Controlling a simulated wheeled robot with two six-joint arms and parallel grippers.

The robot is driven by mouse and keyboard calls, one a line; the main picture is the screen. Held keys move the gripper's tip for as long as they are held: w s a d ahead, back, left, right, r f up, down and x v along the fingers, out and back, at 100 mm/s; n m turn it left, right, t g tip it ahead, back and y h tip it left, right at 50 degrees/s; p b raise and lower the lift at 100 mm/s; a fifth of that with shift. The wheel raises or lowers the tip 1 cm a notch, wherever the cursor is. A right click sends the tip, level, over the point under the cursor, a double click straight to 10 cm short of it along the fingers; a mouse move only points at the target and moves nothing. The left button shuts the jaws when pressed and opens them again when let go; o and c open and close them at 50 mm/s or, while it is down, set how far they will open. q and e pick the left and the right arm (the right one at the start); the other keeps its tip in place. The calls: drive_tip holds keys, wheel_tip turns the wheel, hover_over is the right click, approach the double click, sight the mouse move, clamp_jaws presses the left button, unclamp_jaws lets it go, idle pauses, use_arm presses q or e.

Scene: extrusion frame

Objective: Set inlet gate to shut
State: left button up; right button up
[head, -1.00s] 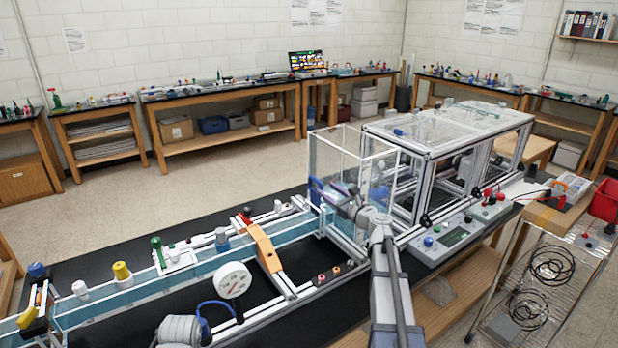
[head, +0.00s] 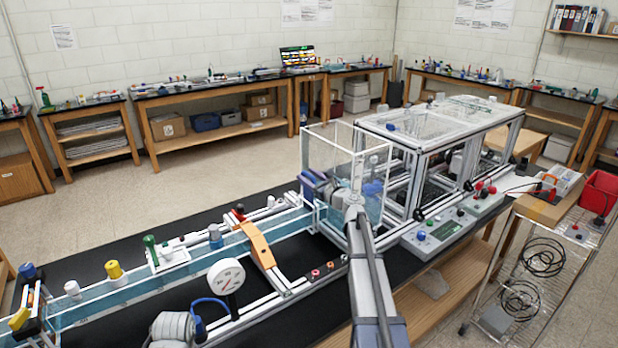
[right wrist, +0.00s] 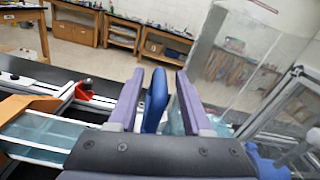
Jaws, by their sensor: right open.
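A blue upright handle (right wrist: 155,98) stands at the tank end of the water channel (head: 180,268); I take it to be the inlet gate's. My right gripper (head: 311,184) is open at the near left corner of the clear tank (head: 335,140). In the right wrist view, its two purple fingers (right wrist: 154,88) stand on either side of the blue handle, with gaps showing beside it. In the head view the gripper mostly hides the handle, and the gate's plate cannot be made out. My left gripper is not in view.
An orange bridge piece (head: 257,243) and a round gauge (head: 226,277) stand along the channel. A red knob (right wrist: 84,88) sits on the rail left of the gripper. The clear tank wall (right wrist: 225,70) is close on the right. A control box (head: 445,230) lies right of my arm.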

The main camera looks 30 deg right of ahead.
clamp_jaws()
idle(0.3)
idle(1.1)
